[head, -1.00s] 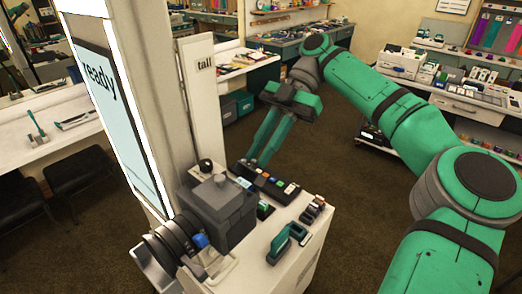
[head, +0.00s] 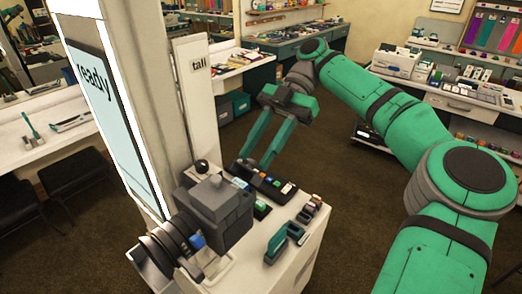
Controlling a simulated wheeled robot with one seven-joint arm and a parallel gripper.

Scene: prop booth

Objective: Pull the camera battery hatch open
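A dark grey camera (head: 222,205) with a large ribbed lens (head: 168,246) stands on the white booth counter at lower centre. Its lens points to the lower left. I cannot make out the battery hatch in this view. My gripper (head: 254,162) hangs behind and to the right of the camera, pointing down over the back of the counter. Its two green fingers are spread apart with nothing between them. The gripper is apart from the camera.
A black strip with coloured buttons (head: 262,183) lies below my gripper. A green-handled tool (head: 284,240) and small items (head: 309,211) sit right of the camera. A tall white panel (head: 200,95) and a "ready" screen (head: 112,115) rise at left. Open floor lies right.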

